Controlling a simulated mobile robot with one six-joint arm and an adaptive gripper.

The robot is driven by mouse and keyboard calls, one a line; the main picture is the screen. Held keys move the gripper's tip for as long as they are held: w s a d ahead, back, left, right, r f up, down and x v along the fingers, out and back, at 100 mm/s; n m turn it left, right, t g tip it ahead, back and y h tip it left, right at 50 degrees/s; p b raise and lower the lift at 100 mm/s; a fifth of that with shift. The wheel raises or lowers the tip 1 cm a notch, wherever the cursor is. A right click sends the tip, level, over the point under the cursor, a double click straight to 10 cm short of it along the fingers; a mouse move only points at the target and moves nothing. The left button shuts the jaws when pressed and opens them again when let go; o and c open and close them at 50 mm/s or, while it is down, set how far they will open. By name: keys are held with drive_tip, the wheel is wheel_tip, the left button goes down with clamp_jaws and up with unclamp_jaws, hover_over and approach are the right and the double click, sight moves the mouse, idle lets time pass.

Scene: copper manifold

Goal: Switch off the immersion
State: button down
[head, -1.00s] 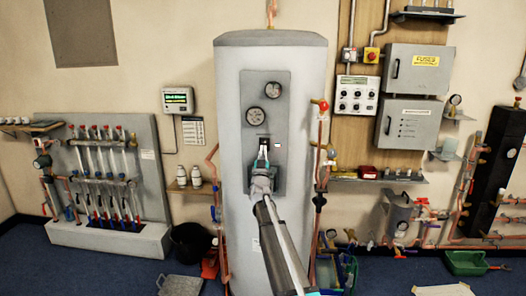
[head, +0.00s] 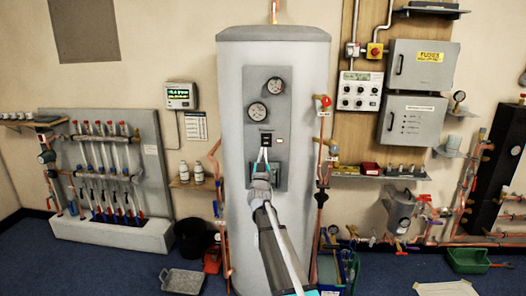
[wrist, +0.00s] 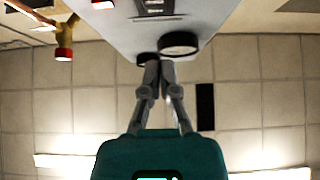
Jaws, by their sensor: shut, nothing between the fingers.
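The tall grey cylinder (head: 237,120) stands in the middle of the head view with a grey panel (head: 257,98) on its front. A small dark switch unit (head: 266,139) sits on the panel below two round gauges, with a small red-and-white tag or lamp (head: 279,141) at its right. Its switch position is too small to tell. My gripper (head: 263,151) is shut and empty, pointing up just below the switch unit; contact cannot be told. In the wrist view my gripper (wrist: 160,60) shows shut fingertips near the panel, beside a dark round gauge (wrist: 179,44).
A control box with dials (head: 359,91) and grey fuse cabinets (head: 421,65) hang at the right. Copper pipes (head: 319,150) run close along the cylinder's right side. A valve manifold (head: 108,160) stands at left. A bucket (head: 192,240) and tray (head: 181,281) are on the floor.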

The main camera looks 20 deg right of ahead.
sight(267, 140)
drive_tip(key=b+v, duration=0.3)
drive_tip(key=v, duration=0.4)
drive_tip(key=shift+s+a+r+b, duration=0.2)
drive_tip(key=shift+s+b, duration=0.15)
drive_tip(key=shift+s, duration=0.25)
drive_tip(key=shift+s+r+g+p, duration=0.1)
drive_tip(key=shift+g+p, duration=0.2)
drive_tip(key=shift+p, duration=0.2)
drive_tip(key=shift+g+y+p, duration=0.3)
drive_tip(key=shift+d, duration=0.1)
drive_tip(key=shift+w+d+f+p+x, duration=0.1)
drive_tip(key=shift+w+f+p+x, duration=0.5)
drive_tip(key=shift+x, duration=1.5)
drive_tip(key=shift+s+d+f+p+x, duration=0.15)
drive_tip(key=shift+p+x, duration=0.9)
drive_tip(key=shift+x, duration=1.05)
drive_tip(key=shift+w+d+f+p+x, duration=0.1)
drive_tip(key=shift+w+f+p+x, duration=0.5)
drive_tip(key=shift+x, duration=1.5)
drive_tip(key=shift+s+d+r, duration=0.1)
drive_tip(key=shift+s+r, duration=0.05)
drive_tip(key=shift+s, duration=0.15)
